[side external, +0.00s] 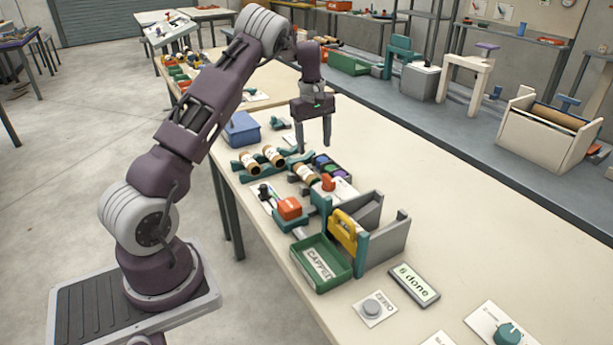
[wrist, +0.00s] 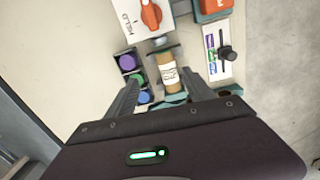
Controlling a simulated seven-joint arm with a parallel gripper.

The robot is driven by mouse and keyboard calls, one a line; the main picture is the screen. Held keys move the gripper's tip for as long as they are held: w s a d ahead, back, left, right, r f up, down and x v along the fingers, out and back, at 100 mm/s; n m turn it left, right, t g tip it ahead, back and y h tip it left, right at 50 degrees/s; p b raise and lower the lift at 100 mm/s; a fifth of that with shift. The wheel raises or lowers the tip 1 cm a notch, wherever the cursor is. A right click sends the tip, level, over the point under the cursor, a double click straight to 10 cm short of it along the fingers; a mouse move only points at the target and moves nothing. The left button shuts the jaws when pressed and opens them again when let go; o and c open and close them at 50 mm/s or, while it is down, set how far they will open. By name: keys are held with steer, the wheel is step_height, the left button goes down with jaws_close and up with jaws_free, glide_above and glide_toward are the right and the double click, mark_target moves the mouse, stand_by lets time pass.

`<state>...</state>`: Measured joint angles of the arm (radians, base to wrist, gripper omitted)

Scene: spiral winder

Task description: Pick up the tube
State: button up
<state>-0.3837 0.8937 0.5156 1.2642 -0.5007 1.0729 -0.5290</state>
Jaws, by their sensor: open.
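My gripper (side external: 314,148) is open and empty, pointing down above the bench. In the wrist view its two fingers (wrist: 163,82) stand apart, with a brown cardboard tube (wrist: 171,77) with a white label showing between and beyond them. In the side view this seems to be the tube (side external: 305,173) lying in the winder's teal fixture, below the gripper. Two similar tubes, the left one (side external: 249,161) and the right one (side external: 273,156), lie on a teal rack (side external: 262,172) to the left. The near end of the tube in the wrist view is partly hidden by teal parts.
A holder with purple, blue and green round pieces (wrist: 129,62) stands beside the tube. A red knob (wrist: 151,14), an orange block (side external: 289,208) and a slider panel (wrist: 219,53) are close by. A green CAPPED tray (side external: 320,262) sits in front.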

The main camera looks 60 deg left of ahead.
glide_above(306, 170)
steer(key=shift+n+g, duration=0.3)
steer(key=shift+n, duration=0.1)
steer(key=f, duration=0.5)
steer(key=shift+w+d, duration=0.1)
steer(key=shift+w, duration=0.2)
steer(key=f, duration=0.7)
steer(key=shift+s, duration=0.2)
steer(key=shift+r, duration=0.1)
jaws_close()
